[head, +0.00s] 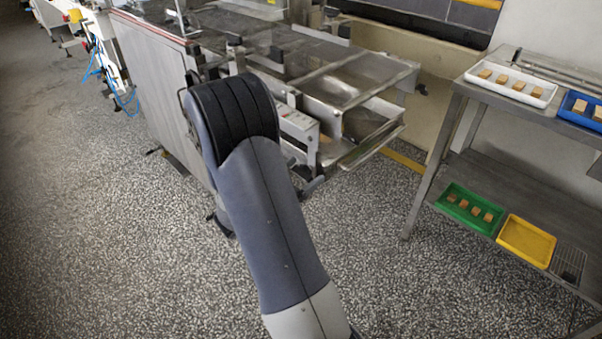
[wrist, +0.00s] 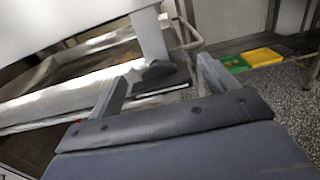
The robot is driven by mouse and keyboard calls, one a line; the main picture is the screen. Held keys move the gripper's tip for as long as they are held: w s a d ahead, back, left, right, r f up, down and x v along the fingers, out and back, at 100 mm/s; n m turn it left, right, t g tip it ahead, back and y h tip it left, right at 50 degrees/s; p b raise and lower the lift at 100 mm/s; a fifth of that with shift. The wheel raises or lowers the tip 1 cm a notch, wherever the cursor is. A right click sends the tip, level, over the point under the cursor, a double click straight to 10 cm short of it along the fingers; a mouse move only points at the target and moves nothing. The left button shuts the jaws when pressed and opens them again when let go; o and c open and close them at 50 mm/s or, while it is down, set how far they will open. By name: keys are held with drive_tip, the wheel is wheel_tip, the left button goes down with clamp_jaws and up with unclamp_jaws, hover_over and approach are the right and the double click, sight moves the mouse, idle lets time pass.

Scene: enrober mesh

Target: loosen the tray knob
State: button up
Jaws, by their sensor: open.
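A dark knob (wrist: 158,72) shows in the wrist view at the side of a metal tray (wrist: 60,103), below a pale upright plate. My gripper (wrist: 160,68) is open, with one finger on either side of the knob in the picture. I cannot tell whether either finger touches it. In the head view the tray (head: 375,152) sits low at the end of the machine. There my own arm covers much of the near side, and I cannot make out the fingers or this knob clearly.
The machine (head: 150,85) stands behind my arm. At right, a metal rack (head: 437,160) holds a white tray (head: 541,99) and a blue tray (head: 567,113) above, a green tray (head: 446,209) and a yellow tray (head: 526,240) below. Speckled floor between is clear.

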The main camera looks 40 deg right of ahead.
drive_tip(key=shift+c, duration=0.6)
drive_tip(key=c, duration=0.9)
drive_tip(key=shift+r+n+p, duration=0.15)
drive_tip(key=shift+n+p, duration=0.25)
drive_tip(key=shift+p, duration=0.1)
drive_tip(key=n+p, duration=0.2)
drive_tip(key=p, duration=0.1)
drive_tip(key=shift+r+n, duration=0.1)
drive_tip(key=shift+n, duration=0.3)
drive_tip(key=n+p, duration=0.5)
drive_tip(key=shift+w, duration=0.15)
drive_tip(key=shift+o, duration=0.3)
drive_tip(key=n+p, duration=0.1)
drive_tip(key=n, duration=0.1)
drive_tip(key=n+p, duration=0.2)
drive_tip(key=shift+f+n, duration=0.2)
drive_tip(key=shift+n, duration=0.2)
drive_tip(key=shift+w+f+n+p, duration=0.1)
drive_tip(key=shift+f+n+p, duration=0.1)
drive_tip(key=shift+n+p, duration=1.6)
drive_tip(key=shift+n+b, duration=0.5)
drive_tip(key=shift+n, duration=0.2)
